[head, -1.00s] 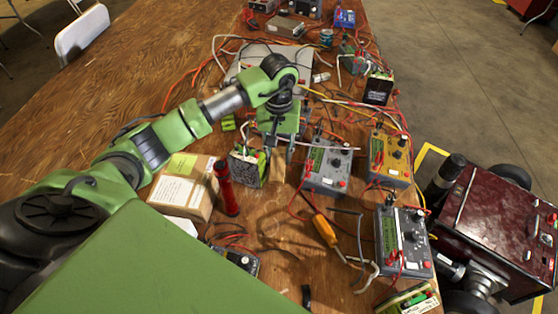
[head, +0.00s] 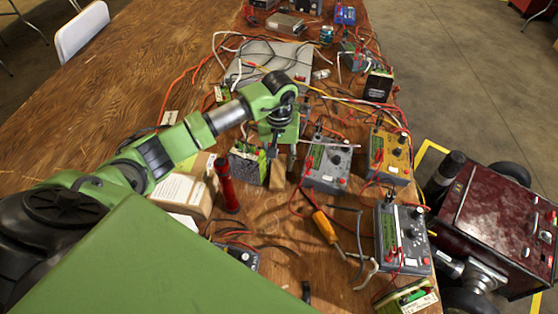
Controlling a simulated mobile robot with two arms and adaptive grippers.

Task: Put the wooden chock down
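The wooden chock (head: 277,177) is a small pale tan block, seen in the head view below the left hand, near the middle of the cluttered wooden table. My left gripper (head: 281,158) points down at it, with one dark finger on each side of its upper part. The gripper looks shut on the chock. The chock's top is partly hidden by the fingers, and I cannot tell whether its bottom touches the table. My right gripper is not in view.
A green-faced box (head: 248,163) stands close left of the chock, and a grey meter (head: 328,165) close right. A red flashlight (head: 227,187), a cardboard box (head: 185,190) and an orange-handled screwdriver (head: 325,226) lie nearer. Bare wood (head: 275,222) shows in front of the chock, with cables around.

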